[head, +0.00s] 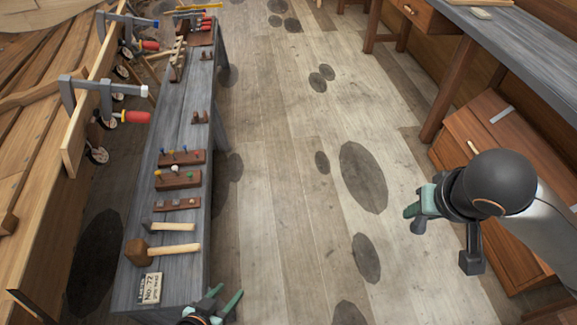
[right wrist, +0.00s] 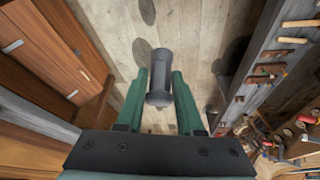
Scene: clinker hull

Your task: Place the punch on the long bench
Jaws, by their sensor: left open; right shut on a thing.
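The long bench (head: 186,272) is a narrow grey bench running away on the left in the head view. The punch (right wrist: 159,80), a dark grey cylinder with a wider end, is between the green fingers of my right gripper (head: 413,210), which is shut on it. That gripper is above the floor, well to the right of the long bench and near a wooden cabinet. In the head view the punch is mostly hidden. My left gripper (head: 226,300) is open and empty at the near right corner of the long bench.
On the long bench lie a mallet (head: 163,248), a hammer (head: 168,226), several wooden racks (head: 178,180) and a label card (head: 151,288). Clamps (head: 106,100) hang on the hull at left. A drawer cabinet (head: 480,135) stands right. Clear floor lies between.

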